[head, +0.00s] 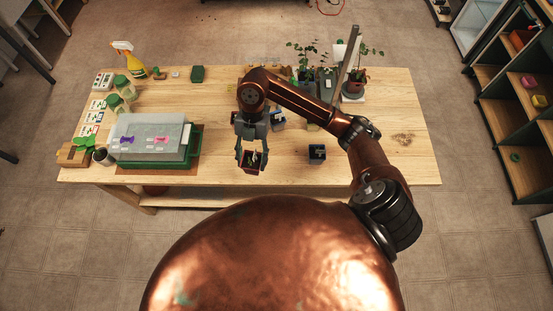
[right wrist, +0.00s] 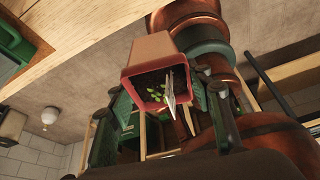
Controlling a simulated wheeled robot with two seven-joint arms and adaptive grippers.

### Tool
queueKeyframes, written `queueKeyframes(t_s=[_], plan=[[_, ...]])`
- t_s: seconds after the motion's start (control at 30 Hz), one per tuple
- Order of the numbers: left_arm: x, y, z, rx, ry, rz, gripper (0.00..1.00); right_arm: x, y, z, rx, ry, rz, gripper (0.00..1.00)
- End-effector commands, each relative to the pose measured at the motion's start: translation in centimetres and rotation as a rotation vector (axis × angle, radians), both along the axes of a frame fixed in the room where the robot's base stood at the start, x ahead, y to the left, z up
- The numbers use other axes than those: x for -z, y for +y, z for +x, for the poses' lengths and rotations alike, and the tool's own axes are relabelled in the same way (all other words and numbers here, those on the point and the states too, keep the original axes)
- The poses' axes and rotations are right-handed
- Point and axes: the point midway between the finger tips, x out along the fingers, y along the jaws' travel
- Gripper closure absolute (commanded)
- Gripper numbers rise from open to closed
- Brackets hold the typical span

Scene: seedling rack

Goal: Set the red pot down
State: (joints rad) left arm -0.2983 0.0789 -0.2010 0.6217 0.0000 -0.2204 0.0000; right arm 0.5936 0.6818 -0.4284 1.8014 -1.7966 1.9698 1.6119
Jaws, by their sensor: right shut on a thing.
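The red pot (head: 251,167) is in my right gripper (head: 252,154), near the front edge of the wooden table in the head view. In the right wrist view the red pot (right wrist: 147,75) has its square red rim towards the camera, with small green seedlings and a pale label inside. The fingers of my right gripper (right wrist: 160,105) are on either side of it, shut on it. I cannot tell from the head view how far the pot's base is above the table. My left gripper is not in view.
A dark blue pot (head: 317,155) stands to the right of the red pot on the table (head: 225,178). A green tray with a pale cover (head: 190,158) is to the left. Potted plants (head: 353,90) stand at the back. The tabletop between the two pots is clear.

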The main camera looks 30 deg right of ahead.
Motion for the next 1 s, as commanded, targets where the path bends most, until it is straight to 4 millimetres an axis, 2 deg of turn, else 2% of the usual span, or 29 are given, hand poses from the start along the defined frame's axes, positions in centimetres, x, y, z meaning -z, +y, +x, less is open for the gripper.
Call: queueKeyframes(t_s=[0.3, 0.5, 0.6, 0.77, 0.87, 1.0], plan=[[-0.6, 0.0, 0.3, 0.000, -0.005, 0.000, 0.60, 0.4, 0.5, -0.8, 0.754, -0.001, 0.002, 0.81], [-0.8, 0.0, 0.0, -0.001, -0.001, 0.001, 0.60, 0.7, 0.6, -1.1, 1.155, -0.003, 0.001, 0.81], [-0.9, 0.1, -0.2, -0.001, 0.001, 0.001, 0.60, 0.8, 0.6, -1.1, 1.277, -0.003, 0.001, 0.81], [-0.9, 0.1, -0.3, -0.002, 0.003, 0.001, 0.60, 1.1, 0.2, -1.0, 1.372, -0.001, -0.002, 0.81], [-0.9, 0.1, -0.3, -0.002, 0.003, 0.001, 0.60, 1.8, -1.1, -0.4, 1.386, 0.001, -0.007, 0.81], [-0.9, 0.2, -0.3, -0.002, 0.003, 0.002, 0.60, 3.2, -4.0, 0.7, 1.388, 0.002, -0.010, 0.81]])
